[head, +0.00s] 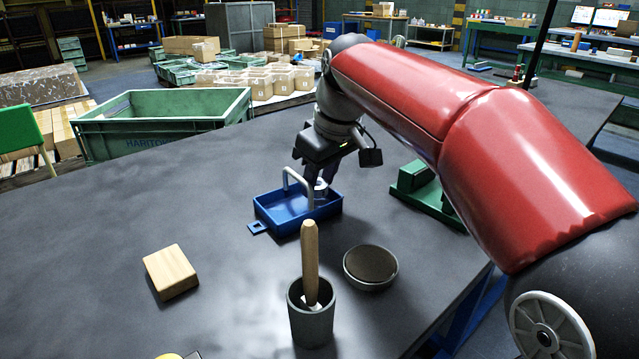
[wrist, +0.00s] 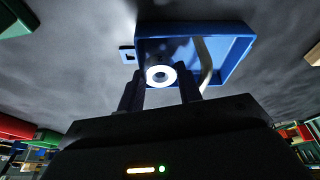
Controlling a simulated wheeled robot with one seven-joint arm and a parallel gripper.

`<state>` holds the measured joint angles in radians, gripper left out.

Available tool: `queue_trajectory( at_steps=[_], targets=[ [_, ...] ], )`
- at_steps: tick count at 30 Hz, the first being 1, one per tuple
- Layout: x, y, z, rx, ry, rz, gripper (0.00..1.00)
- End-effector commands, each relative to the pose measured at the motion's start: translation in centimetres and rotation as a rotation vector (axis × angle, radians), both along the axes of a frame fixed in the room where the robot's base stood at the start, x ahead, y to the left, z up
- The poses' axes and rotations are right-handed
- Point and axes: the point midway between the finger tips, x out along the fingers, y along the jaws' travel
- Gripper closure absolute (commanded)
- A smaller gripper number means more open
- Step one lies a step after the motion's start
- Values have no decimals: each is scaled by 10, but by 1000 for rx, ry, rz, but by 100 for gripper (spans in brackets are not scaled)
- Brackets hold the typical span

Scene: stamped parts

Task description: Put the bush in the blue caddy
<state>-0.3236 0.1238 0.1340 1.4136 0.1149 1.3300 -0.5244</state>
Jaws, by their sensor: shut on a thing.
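The blue caddy (head: 282,212) is a shallow open tray with a pale arched handle (head: 297,178) and a small tab at its left. It stands on the dark table, and its rim also shows in the wrist view (wrist: 190,28). My gripper (head: 318,181) is shut on the bush (head: 321,187), a pale metal ring. In the wrist view the bush (wrist: 160,69) sits between my fingertips (wrist: 161,84), its round hole facing the camera. It overlaps the caddy in both views, beside the handle. I cannot tell its height above the caddy floor.
A grey cup with a wooden-handled tool (head: 312,320), a round dark dish (head: 371,266) and a wooden block (head: 170,272) stand in front. A green fixture (head: 425,188) is right of the caddy. A green crate (head: 160,125) is behind left. The table's left is clear.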

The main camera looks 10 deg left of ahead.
Motion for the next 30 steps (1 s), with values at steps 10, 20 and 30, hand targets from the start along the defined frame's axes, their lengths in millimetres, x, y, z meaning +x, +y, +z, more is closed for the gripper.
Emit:
queue_trajectory(
  at_steps=[10, 20, 30],
  targets=[
    [-4, 3, -36, -17, 53, 8, 91],
    [-4, 3, -35, -18, 53, 8, 47],
    [-9, -7, 22, -17, 48, 7, 43]
  ],
)
